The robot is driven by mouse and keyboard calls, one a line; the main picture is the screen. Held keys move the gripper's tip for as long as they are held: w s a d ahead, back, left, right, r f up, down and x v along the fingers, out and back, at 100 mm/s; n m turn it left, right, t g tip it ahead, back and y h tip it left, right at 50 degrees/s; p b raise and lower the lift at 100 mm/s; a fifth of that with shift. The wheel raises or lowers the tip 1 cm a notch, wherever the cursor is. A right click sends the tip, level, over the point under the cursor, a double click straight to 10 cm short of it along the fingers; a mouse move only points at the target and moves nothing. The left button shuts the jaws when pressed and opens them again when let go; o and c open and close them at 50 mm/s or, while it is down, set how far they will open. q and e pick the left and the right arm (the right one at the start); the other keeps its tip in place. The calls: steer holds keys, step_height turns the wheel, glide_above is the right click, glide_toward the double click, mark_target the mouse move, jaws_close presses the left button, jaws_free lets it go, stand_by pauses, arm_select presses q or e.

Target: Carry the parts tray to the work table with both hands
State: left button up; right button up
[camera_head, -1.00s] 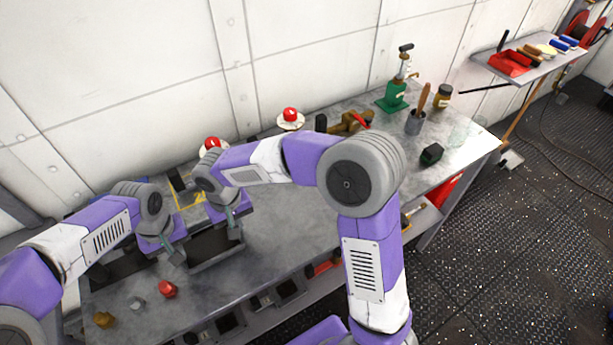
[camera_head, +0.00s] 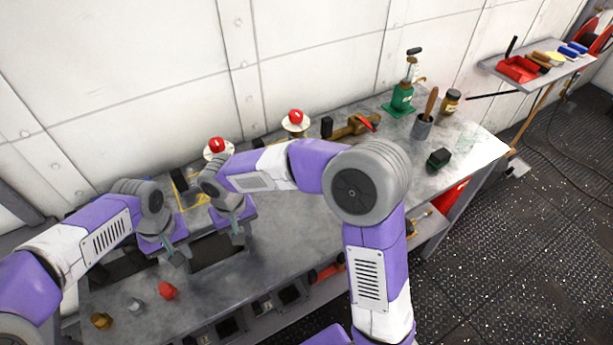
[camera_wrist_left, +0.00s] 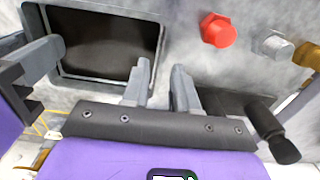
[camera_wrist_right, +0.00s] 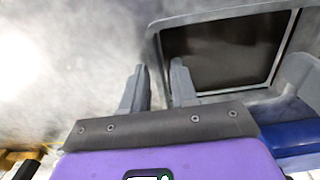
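The parts tray (camera_head: 208,252) is a shallow rectangular tray with a grey rim and a dark floor. It sits on the grey bench top between my grippers, and its visible floor is empty. My left gripper (camera_head: 178,257) is at the tray's left end; in the left wrist view its fingers (camera_wrist_left: 160,80) stand apart on either side of the tray's wall (camera_wrist_left: 105,42). My right gripper (camera_head: 237,234) is at the right end; in the right wrist view its fingers (camera_wrist_right: 160,80) likewise straddle the wall of the tray (camera_wrist_right: 225,50). Gaps show beside the walls.
The bench's middle is clear.

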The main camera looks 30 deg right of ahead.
steer(key=shift+r, duration=0.25)
arm_select(q)
step_height(320, 180, up, 10)
arm_select(e)
step_height(320, 180, up, 12)
steer(key=shift+f, duration=0.2)
steer(key=shift+f, duration=0.1)
stand_by(0.5)
